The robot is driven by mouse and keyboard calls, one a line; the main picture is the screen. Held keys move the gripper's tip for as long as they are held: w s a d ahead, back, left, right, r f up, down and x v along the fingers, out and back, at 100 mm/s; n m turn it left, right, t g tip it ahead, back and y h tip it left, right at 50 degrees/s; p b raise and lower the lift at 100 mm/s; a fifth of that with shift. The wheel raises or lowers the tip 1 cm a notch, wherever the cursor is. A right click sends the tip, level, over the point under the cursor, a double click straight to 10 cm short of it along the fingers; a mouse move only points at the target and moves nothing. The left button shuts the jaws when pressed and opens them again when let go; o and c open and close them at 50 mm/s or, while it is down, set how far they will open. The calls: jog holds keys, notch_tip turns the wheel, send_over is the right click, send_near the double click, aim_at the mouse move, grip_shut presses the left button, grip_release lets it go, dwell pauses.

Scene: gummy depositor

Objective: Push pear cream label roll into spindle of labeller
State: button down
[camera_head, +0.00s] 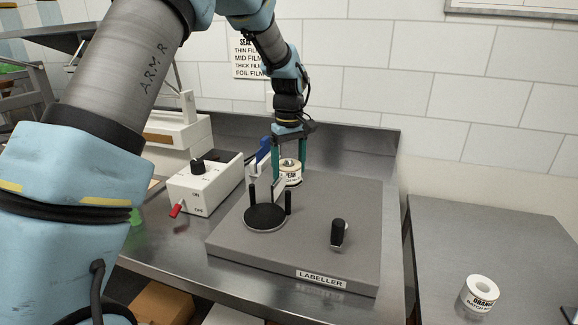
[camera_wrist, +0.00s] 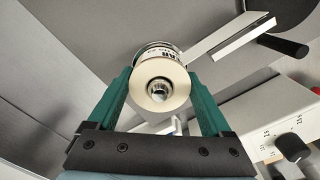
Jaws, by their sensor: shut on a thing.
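The pear cream label roll (camera_head: 290,176) is a cream roll with black print reading "PEAR", at the back of the grey labeller (camera_head: 225,243). My gripper (camera_head: 290,165) reaches down from above with its green fingers on either side of the roll and is shut on it. In the wrist view the roll (camera_wrist: 151,97) sits between the fingertips, seen from its top end. A shiny metal end, apparently the spindle (camera_wrist: 160,89), shows inside its core. How far the roll is down the spindle, and whether its underside touches the labeller, I cannot tell.
In front of the roll are a pale angled plate and a black disc (camera_head: 265,217) with black posts. A black knob (camera_head: 339,232) stands front right. A white control box (camera_head: 205,184) is at left.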

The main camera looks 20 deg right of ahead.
grip_release()
notch_tip(320, 180, up, 11)
jog(key=shift+f+b, duration=0.1)
jog(key=shift+b, duration=1)
